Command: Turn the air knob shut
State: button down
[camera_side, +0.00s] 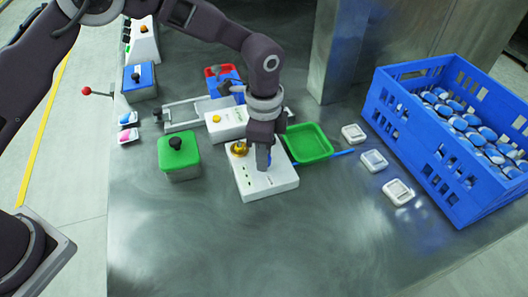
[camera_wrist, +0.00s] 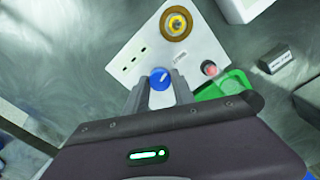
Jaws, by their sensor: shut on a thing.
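The blue knob (camera_wrist: 160,79) stands on a white panel box (camera_wrist: 133,37), with a pale pointer line on its face. My gripper (camera_wrist: 160,92) reaches down over the box with its two fingers either side of the blue knob, shut on it. In the side view my gripper (camera_side: 263,160) covers most of the knob, and the white box (camera_side: 266,188) lies below it. A brass-coloured round fitting (camera_wrist: 176,23) sits on the same box; it also shows in the side view (camera_side: 239,149). A small red-topped knob (camera_wrist: 209,68) is to the right in the wrist view.
A green tray (camera_side: 308,143) lies right behind the box. A green box with a black knob (camera_side: 180,157) stands to the left. A blue crate (camera_side: 425,145) full of blue-and-white items is at right, with several small white pieces before it. The front of the table is clear.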

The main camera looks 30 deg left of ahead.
jog(key=shift+m, duration=1.1)
jog(key=c, duration=1.1)
grip_release()
jog(key=shift+o, duration=0.2)
notch_tip(320, 180, up, 7)
jog(key=shift+f, duration=0.1)
